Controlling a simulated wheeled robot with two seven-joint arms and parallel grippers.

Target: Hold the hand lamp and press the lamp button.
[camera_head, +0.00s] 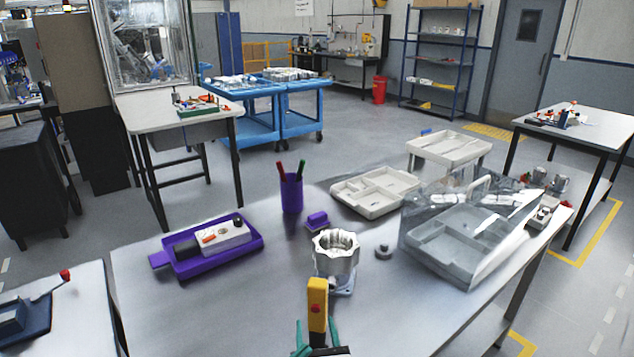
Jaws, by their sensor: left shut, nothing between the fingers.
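The hand lamp (318,292) is yellow with a small red button on the side facing me. It stands upright at the bottom middle of the head view, in front of a silver machined housing. My left gripper (301,338) shows as teal fingertips just left of the lamp's lower part; it is shut and empty. Another teal fingertip shows close against the right side of the lamp, above a dark block at the bottom edge. I cannot tell from this view how the lamp's lower end is held. Most of both grippers is cut off by the bottom edge.
The silver housing (335,252) stands on the table just beyond the lamp. A purple tray (215,262) is at left, a purple pen cup (291,193) behind. A grey tray (375,191) and a clear-walled bin (455,245) are at right. The table's left front is clear.

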